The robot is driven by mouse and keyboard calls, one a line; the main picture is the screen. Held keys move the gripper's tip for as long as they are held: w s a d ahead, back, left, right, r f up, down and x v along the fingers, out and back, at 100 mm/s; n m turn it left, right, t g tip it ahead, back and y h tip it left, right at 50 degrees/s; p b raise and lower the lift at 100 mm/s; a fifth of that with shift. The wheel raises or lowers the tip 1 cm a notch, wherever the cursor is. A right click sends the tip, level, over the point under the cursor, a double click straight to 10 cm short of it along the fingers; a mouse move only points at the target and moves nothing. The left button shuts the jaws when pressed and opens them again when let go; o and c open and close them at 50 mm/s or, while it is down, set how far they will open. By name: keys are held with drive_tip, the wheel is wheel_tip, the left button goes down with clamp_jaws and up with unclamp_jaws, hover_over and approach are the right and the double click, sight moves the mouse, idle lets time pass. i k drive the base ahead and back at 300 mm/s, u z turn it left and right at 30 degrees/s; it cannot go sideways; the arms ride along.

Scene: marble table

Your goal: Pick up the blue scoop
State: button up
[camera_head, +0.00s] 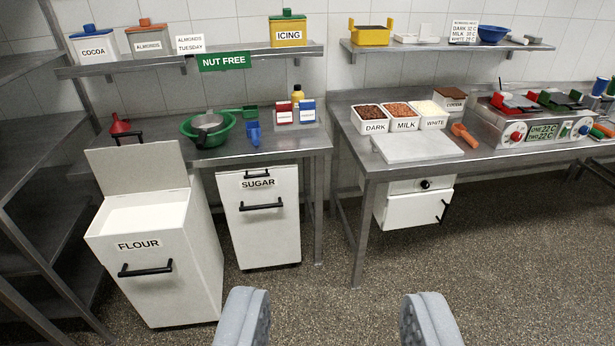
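The blue scoop (253,135) appears to be the small blue object on the left steel table, right of the green bowl (189,130) and in front of the red and blue labelled packs. It is small in view, so its exact shape is hard to tell. My gripper (336,318) is at the bottom of the view with its two grey fingers wide apart and nothing between them. It is over the floor, well short of the table and to the right of the scoop.
The open flour bin (150,250) and the closed sugar bin (262,222) stand at the left table's front. A green scoop-like item (240,112) lies behind the blue one. A second table (480,155) holds chocolate tubs and a white slab. The speckled floor ahead is clear.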

sight(254, 134)
drive_tip(key=i, duration=3.5)
drive_tip(key=u, duration=0.5)
